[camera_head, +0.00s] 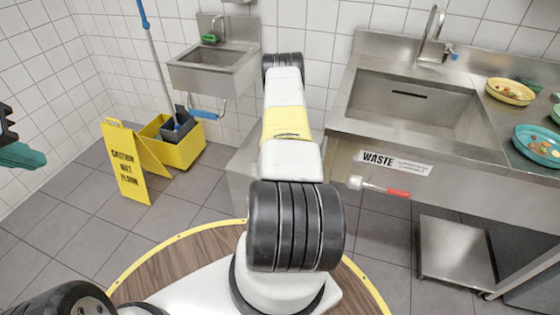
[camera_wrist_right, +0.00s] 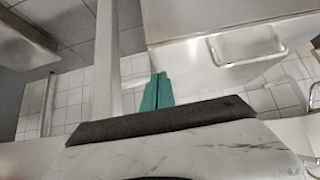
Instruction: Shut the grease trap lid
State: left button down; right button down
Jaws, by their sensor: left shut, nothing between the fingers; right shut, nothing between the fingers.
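A grey steel box (camera_head: 243,178) stands on the floor left of the sink counter, largely behind my extended arm in the head view. It may be the grease trap; I cannot make out its lid or tell whether it is open. My left gripper (camera_head: 22,155) is at the far left edge of the head view, partly cut off, shut and empty, well away from the box. My right gripper's teal fingers (camera_wrist_right: 157,92) are together and empty in the right wrist view, with pale steel surfaces around them. The right gripper is hidden in the head view.
A steel sink counter (camera_head: 345,118) with a WASTE label (camera_head: 394,163) and a red-handled tool (camera_head: 378,187) stands right. Food bowls (camera_head: 510,91) sit on it. A hand sink (camera_head: 214,70), yellow mop bucket (camera_head: 183,149) and floor sign (camera_head: 127,165) stand left.

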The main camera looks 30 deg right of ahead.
jog(key=s+a+f, duration=0.2)
jog(key=s+a, duration=0.3)
jog(key=a, duration=0.1)
jog(key=shift+f, duration=0.35)
